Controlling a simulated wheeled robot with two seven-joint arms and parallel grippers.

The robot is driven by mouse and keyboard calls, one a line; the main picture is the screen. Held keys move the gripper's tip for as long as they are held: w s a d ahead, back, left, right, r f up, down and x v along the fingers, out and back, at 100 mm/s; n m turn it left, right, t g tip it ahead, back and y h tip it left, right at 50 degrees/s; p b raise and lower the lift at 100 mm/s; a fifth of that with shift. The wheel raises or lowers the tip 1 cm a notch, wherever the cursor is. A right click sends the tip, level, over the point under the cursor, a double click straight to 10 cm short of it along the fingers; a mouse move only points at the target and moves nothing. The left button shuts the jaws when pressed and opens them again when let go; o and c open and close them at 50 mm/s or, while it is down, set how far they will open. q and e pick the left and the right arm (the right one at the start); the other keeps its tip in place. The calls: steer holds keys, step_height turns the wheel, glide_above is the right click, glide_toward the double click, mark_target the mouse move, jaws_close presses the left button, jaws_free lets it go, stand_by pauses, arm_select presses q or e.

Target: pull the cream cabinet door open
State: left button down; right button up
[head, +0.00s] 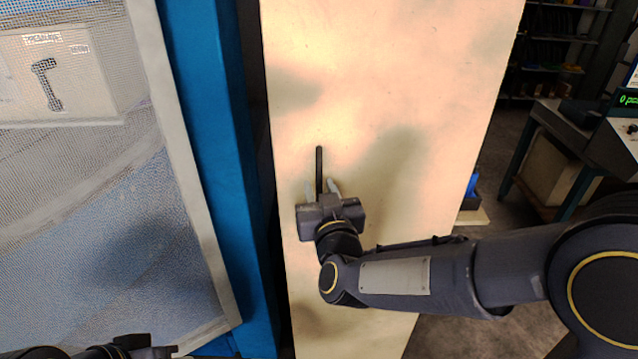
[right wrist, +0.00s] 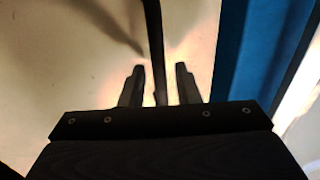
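The cream cabinet door (head: 400,80) fills the middle of the head view, and its pale surface also shows in the right wrist view (right wrist: 70,50). A dark, upright bar handle (head: 319,162) is on the door near its left edge. My right gripper (head: 322,188) is at the handle's lower part. In the right wrist view its two fingers (right wrist: 161,85) stand either side of the handle (right wrist: 154,35), with a visible gap on each side, so it is open around the bar. My left gripper (head: 140,348) shows only partly at the bottom left; its fingers are unclear.
A blue post (head: 215,150) stands left of the door, with a dark gap between them. Further left is a mesh panel in a pale frame (head: 185,150). At the right are a desk (head: 560,125) and dark shelves (head: 560,50), with open floor before them.

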steer(key=shift+w+a, duration=0.15)
steer(key=shift+w, duration=0.6)
jaws_close()
